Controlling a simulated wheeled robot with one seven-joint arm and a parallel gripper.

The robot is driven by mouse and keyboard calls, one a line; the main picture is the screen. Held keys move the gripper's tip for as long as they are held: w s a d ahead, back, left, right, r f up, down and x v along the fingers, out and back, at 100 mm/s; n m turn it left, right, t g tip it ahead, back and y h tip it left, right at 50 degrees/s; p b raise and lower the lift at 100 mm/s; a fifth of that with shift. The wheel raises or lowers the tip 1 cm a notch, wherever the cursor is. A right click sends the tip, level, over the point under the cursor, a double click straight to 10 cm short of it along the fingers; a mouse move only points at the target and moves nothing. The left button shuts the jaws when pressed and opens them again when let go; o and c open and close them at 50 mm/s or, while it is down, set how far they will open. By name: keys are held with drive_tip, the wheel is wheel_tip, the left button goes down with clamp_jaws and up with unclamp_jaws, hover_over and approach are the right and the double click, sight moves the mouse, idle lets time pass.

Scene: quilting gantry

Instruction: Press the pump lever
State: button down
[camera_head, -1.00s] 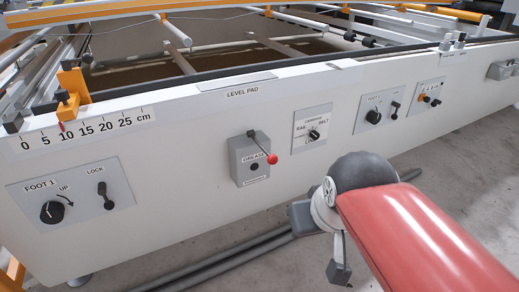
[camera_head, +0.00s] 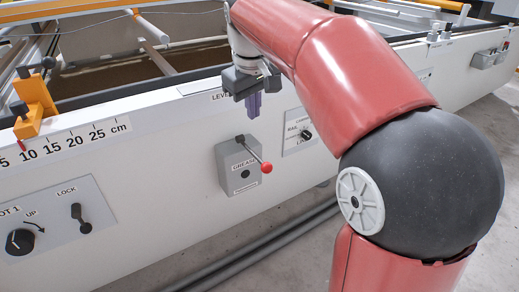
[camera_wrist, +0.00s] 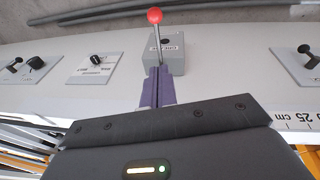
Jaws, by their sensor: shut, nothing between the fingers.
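The pump lever is a thin metal rod with a red ball end (camera_head: 266,168) on the grey grease box (camera_head: 232,180), which is fixed to the white front panel. The rod slants down to the right from the box's top. My gripper (camera_head: 254,112) is above the box, pointing down, with its purple fingers shut and empty. It looks apart from the lever in the head view. In the wrist view the purple fingers (camera_wrist: 158,75) overlap the near edge of the box, and the red ball (camera_wrist: 155,16) shows beyond them. The distance to the lever is hard to tell.
A selector knob panel (camera_head: 302,134) is right of the box. A FOOT 1 and LOCK panel (camera_head: 50,222) is at left. Grey pipes (camera_head: 268,250) run along the floor below. An orange bracket with a scale (camera_head: 36,98) stands on the panel's top edge.

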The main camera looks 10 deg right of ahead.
drive_tip(key=shift+f, duration=0.1)
drive_tip(key=b, duration=0.2)
hover_over(264, 169)
drive_tip(key=w+a, duration=0.2)
drive_tip(key=w, duration=0.2)
drive_tip(key=s+a+f+x, duration=0.1)
drive_tip(key=s+x, duration=0.1)
drive_tip(key=x, duration=0.8)
drive_tip(key=shift+s+d+f+b, duration=0.2)
drive_tip(key=shift+s+d+f, duration=0.1)
drive_tip(key=shift+s+d, duration=0.2)
drive_tip(key=shift+s+d+f+b, duration=0.15)
drive_tip(key=shift+s+d+f, duration=0.15)
drive_tip(key=shift+s+d, duration=0.15)
drive_tip(key=shift+s+d+f, duration=0.15)
drive_tip(key=shift+s+f, duration=0.15)
drive_tip(key=shift+f, duration=0.15)
drive_tip(key=shift+s+f+t+b, duration=0.2)
drive_tip(key=shift+f+t+b, duration=0.45)
drive_tip(key=shift+b, duration=0.6)
wheel_tip(264, 169, down, 5)
drive_tip(key=b, duration=0.4)
drive_tip(key=shift+s+d+f, duration=0.1)
drive_tip(key=shift+s+f, duration=0.05)
drive_tip(key=shift+f, duration=0.05)
drive_tip(key=shift+s+b+x, duration=0.2)
drive_tip(key=shift+b+x, duration=0.3)
drive_tip(key=shift+x, duration=1)
drive_tip(key=shift+f, duration=0.25)
